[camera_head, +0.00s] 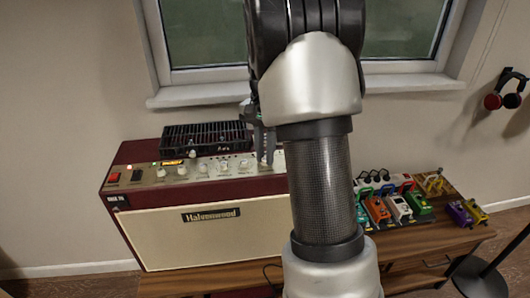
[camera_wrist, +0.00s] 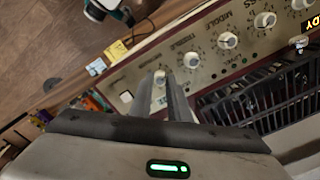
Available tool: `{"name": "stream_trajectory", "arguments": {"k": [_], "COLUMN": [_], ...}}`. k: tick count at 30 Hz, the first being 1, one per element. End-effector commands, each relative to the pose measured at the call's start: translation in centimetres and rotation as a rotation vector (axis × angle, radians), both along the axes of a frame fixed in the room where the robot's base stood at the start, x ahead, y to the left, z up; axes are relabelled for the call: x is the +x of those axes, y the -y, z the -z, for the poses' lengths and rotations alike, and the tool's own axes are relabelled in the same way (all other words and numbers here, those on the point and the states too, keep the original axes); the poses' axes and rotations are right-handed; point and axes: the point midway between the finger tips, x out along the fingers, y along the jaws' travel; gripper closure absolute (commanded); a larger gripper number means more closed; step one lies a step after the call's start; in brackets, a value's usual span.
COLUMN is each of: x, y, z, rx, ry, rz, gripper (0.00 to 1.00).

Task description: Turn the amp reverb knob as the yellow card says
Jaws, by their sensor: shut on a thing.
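The amp (camera_head: 215,228) is dark red with a cream front and stands on a wooden bench. Its pale control panel (camera_head: 205,170) carries a row of cream knobs. My gripper (camera_head: 265,158) reaches down to the panel's right part. In the wrist view, my gripper (camera_wrist: 163,82) is shut on a pale knob (camera_wrist: 160,76), whose top shows at the fingertips. Its label and pointer are hidden or too small to read. Neighbouring knobs (camera_wrist: 192,60) stand beside it, with one (camera_wrist: 126,97) on the other side.
A black slotted box (camera_head: 205,136) sits on the amp top, close behind the knobs and near my gripper. Several coloured pedals (camera_head: 395,205) stand on the bench at right. Red headphones (camera_head: 503,98) hang on the wall. My arm covers the amp's right end.

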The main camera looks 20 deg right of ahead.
Motion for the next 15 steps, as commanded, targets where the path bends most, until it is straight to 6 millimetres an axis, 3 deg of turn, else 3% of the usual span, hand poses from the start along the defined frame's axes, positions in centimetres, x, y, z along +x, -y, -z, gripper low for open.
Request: {"name": "stream_trajectory", "arguments": {"k": [15], "x": [-0.01], "y": [0.07], "z": [-0.21], "rx": [0.0], "ry": [0.0], "rz": [-0.449], "gripper": [1.0]}}
